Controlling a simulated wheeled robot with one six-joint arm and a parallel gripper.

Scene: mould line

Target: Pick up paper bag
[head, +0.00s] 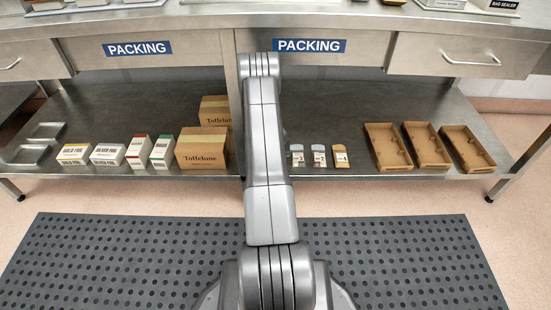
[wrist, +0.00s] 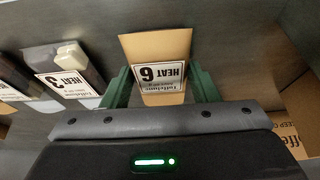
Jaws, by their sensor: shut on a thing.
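A tan paper bag (wrist: 158,47) with a white label reading "HEAT 6", upside down in the picture, is at the centre of the wrist view. My gripper (wrist: 161,76) has its green fingers on either side of the bag and is shut on it. In the head view my arm covers the middle of the scene, and neither my gripper nor this bag can be made out there.
A "HEAT 3" pouch (wrist: 67,75) stands beside the held bag; another tan bag (head: 341,157) is farther right. Toffelune boxes (head: 203,150) stand left, open brown trays (head: 467,148) right, on the lower shelf (head: 105,110). The bench top (head: 190,20) overhangs the shelf.

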